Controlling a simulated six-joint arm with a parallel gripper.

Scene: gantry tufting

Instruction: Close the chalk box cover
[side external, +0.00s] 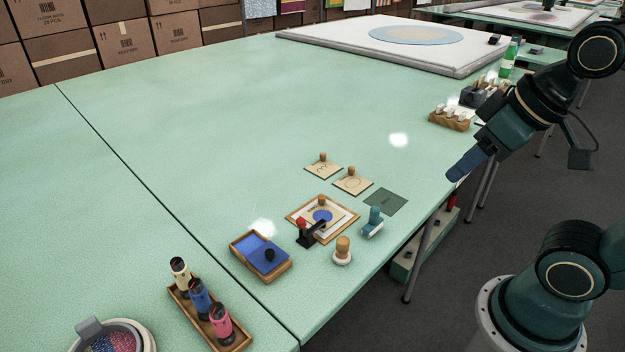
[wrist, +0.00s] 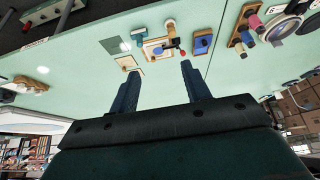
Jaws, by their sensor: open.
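The chalk box (side external: 279,275) is a small wooden tray-like box near the table's front edge. Its dark blue cover (side external: 258,249) with a black knob lies over the right part. A lighter blue area shows uncovered at its left. In the wrist view the box (wrist: 203,42) is small, at upper centre right, beyond the right fingertip. My gripper (side external: 466,165) hangs off to the right, above the table's right edge and well apart from the box. In the wrist view my gripper (wrist: 160,74) has its two fingers spread with nothing between them.
A framed board (side external: 333,221) with a black and red clamp stands right of the box, beside a blue-handled tool (side external: 373,223) and a wooden-knobbed stamp (side external: 342,252). A bottle rack (side external: 238,342) is at front left. The table's middle is clear.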

